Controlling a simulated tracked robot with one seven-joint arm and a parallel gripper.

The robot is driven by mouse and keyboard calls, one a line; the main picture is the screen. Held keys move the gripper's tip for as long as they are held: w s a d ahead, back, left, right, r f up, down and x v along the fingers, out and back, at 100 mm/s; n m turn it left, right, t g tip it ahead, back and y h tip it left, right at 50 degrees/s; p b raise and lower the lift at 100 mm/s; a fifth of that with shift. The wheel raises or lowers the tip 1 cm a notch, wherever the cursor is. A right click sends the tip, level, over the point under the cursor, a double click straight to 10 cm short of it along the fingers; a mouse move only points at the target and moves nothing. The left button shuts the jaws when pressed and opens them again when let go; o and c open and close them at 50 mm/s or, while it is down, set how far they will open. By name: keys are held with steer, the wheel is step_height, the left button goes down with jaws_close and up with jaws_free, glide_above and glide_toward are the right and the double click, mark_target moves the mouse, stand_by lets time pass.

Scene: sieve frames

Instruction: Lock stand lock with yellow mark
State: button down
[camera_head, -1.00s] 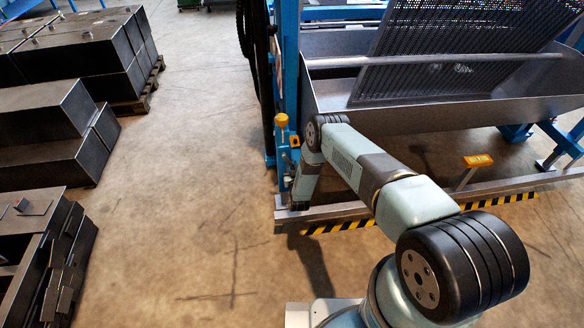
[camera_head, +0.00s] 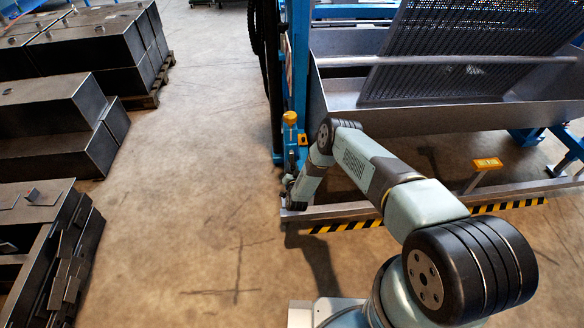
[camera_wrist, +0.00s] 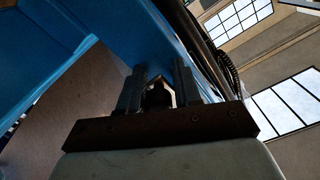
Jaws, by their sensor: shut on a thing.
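A blue stand post (camera_head: 298,70) rises at the left end of the sieve machine. A yellow knob (camera_head: 290,117) sits on a short blue upright at its foot, with a small orange-yellow mark (camera_head: 302,139) beside it. My arm reaches down next to this post, and the gripper itself is hard to make out in the head view. In the wrist view my gripper (camera_wrist: 160,80) has its two dark fingers on either side of a small dark part (camera_wrist: 158,95), apparently the stand lock, close against the blue frame (camera_wrist: 140,35). The yellow mark does not show there.
A grey trough with a perforated sieve plate (camera_head: 450,45) stands right of the post. A yellow-black striped strip (camera_head: 345,227) and a yellow tag on a pedal (camera_head: 487,163) lie low in front. Dark metal boxes (camera_head: 60,105) stand left. The floor between is clear.

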steer(key=c, duration=0.9)
jaws_free()
steer(key=shift+d, duration=0.1)
steer(key=shift+s, duration=0.1)
steer(key=s, duration=0.4)
steer(key=s+d, duration=0.1)
steer(key=s, duration=0.4)
steer(key=s+d, duration=0.1)
steer(key=s, duration=0.3)
steer(key=shift+s+d, duration=0.1)
steer(key=shift+s, duration=0.1)
